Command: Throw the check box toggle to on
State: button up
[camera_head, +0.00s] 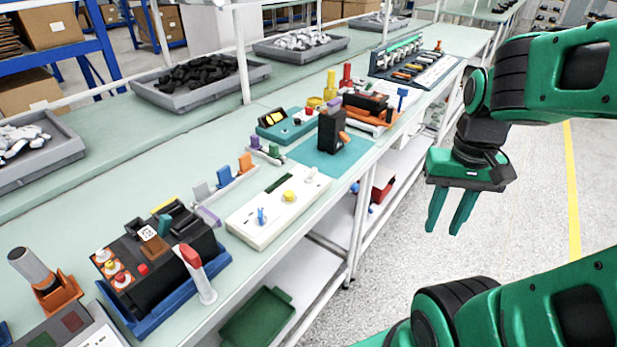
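A long white box (250,234) lies on the near edge of the bench, left of the teal mat. A small blue toggle (262,215) stands up near its left end, and a yellow knob (290,196) and a dark slot are farther along. It looks like the check box; I see no label, and cannot tell which way the toggle is set. My gripper (443,230) hangs over the aisle to the right of the bench, fingers pointing down. Its two green fingers are apart with nothing between them. It is well clear of the white box.
A black device in a blue tray (167,312) with a red-handled tool stands left of the white box. A black block (332,133) stands on the teal mat (350,165). Colored clips in a rack lie behind the white box. The aisle floor under my gripper is clear.

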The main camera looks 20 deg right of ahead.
aim_at(314, 171)
jog(key=k, duration=1.2)
jog(key=z, duration=0.55)
jog(key=i, duration=1.85)
jog(key=u, duration=0.5)
